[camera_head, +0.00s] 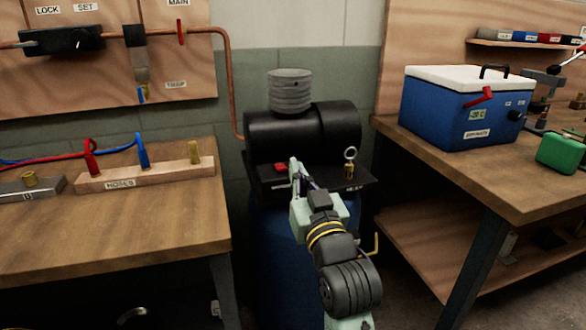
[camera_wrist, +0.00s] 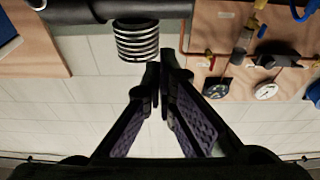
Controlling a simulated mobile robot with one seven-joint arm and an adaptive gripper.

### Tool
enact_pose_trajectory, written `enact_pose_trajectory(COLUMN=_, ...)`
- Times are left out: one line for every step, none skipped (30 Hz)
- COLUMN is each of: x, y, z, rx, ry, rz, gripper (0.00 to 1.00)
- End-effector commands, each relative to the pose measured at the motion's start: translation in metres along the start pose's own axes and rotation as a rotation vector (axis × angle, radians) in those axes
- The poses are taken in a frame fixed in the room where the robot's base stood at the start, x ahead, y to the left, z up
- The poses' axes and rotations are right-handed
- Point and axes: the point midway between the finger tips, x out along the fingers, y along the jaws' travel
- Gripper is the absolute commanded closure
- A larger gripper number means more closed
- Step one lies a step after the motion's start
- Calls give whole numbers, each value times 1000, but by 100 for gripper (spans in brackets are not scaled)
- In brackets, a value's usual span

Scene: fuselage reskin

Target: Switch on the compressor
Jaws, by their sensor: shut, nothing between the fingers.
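The compressor (camera_head: 345,125) stands between the two benches, with a black cylinder on top, a grey ribbed filter (camera_head: 290,92) and a blue tank (camera_head: 270,265) below. A red switch (camera_head: 280,167) sits on its dark top plate, at the left. My gripper (camera_head: 294,163) is shut and empty, its fingertips close beside the red switch in the head view; I cannot tell whether they touch it. In the wrist view my gripper (camera_wrist: 160,70) shows its fingers together, below the ribbed filter (camera_wrist: 137,40). The red switch does not show in the wrist view.
A brass ring-pull valve (camera_head: 350,165) stands on the plate's right. The left bench (camera_head: 120,225) holds a hose rack (camera_head: 150,176). The right bench (camera_head: 480,185) holds a blue cooler box (camera_head: 450,112). A copper pipe (camera_head: 230,80) runs down behind the compressor.

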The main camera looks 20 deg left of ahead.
Motion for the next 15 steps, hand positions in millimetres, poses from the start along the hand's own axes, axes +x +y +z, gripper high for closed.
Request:
enact_pose_trajectory(x=8, y=-1, z=-1, rx=0, ry=-2, rz=-2, gripper=100)
enact_pose_trajectory(x=13, y=-1, z=-2, rx=1, ry=-2, rz=-3, gripper=100)
enact_pose_trajectory(x=20, y=-1, z=-2, rx=0, ry=-2, rz=-3, gripper=100)
enact_pose_trajectory(x=26, y=-1, z=-3, rx=0, ry=-2, rz=-3, gripper=100)
enact_pose_trajectory(x=33, y=-1, z=-3, rx=0, ry=-2, rz=-3, gripper=100)
enact_pose_trajectory(x=42, y=-1, z=-3, rx=0, ry=-2, rz=-3, gripper=100)
enact_pose_trajectory(x=48, y=-1, z=-3, rx=-1, ry=-2, rz=-3, gripper=100)
enact_pose_trajectory(x=55, y=-1, z=-3, rx=-1, ry=-2, rz=-3, gripper=100)
enact_pose_trajectory(x=64, y=-2, z=-3, rx=-1, ry=-3, rz=-3, gripper=100)
enact_pose_trajectory(x=70, y=-2, z=-3, rx=-1, ry=-2, rz=-4, gripper=100)
enact_pose_trajectory(x=77, y=-1, z=-3, rx=-1, ry=-2, rz=-3, gripper=100)
enact_pose_trajectory(x=85, y=-1, z=-3, rx=-1, ry=-2, rz=-2, gripper=100)
enact_pose_trajectory(x=91, y=-1, z=-3, rx=-1, ry=-1, rz=-2, gripper=100)
enact_pose_trajectory(x=97, y=-1, z=-2, rx=-1, ry=-2, rz=-2, gripper=100)
enact_pose_trajectory(x=90, y=0, z=11, rx=3, ry=-5, rz=1, gripper=100)
